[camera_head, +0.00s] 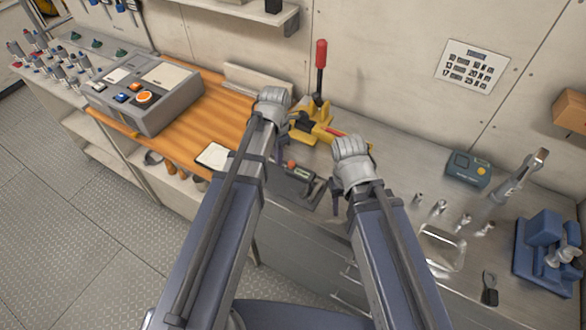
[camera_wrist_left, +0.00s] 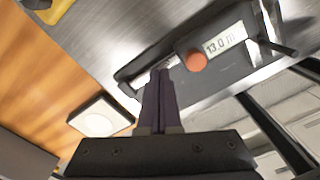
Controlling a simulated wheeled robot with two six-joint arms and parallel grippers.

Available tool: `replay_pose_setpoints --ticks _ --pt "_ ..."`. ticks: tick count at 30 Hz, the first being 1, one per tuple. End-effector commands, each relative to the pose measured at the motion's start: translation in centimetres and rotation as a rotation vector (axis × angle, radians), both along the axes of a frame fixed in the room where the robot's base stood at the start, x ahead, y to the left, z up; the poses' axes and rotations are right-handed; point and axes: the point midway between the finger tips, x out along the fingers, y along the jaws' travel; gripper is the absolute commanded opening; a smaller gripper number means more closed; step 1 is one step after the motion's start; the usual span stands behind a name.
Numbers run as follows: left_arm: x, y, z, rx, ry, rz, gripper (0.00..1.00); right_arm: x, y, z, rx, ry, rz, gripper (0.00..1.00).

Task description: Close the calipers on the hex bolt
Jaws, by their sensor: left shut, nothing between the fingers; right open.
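The calipers lie on a dark stand on the steel bench, in the head view (camera_head: 304,183) between my two arms. In the left wrist view the calipers (camera_wrist_left: 222,42) show a display reading about 13.0 and a round orange-red knob (camera_wrist_left: 196,61). My left gripper (camera_wrist_left: 160,76) is shut and empty, its tips close to the stand's near edge, left of the knob; contact cannot be told. My right gripper (camera_head: 335,198) points down to the right of the calipers, mostly hidden by its wrist. The hex bolt cannot be made out clearly near the jaws at the right edge of the left wrist view.
A white-topped pad (camera_head: 214,156) lies on the wooden board (camera_head: 205,115) to the left. A yellow tool with a red lever (camera_head: 320,75) stands behind. A grey control box (camera_head: 150,95), metal tray (camera_head: 441,247) and blue vise (camera_head: 545,250) flank the area.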

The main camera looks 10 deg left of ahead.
Motion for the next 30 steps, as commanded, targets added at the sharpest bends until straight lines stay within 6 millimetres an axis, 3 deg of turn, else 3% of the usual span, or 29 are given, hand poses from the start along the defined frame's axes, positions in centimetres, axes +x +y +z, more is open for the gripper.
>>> replay_pose_setpoints --ticks 10,30 --pt "0.1 0.2 0.6 0.0 0.0 0.0 0.0 0.0 0.0 0.6 0.0 0.0 0.0 0.5" --pt "0.1 0.2 5.7 0.0 0.0 0.0 0.0 0.0 0.0 5.7 0.0 0.0 0.001 0.5"
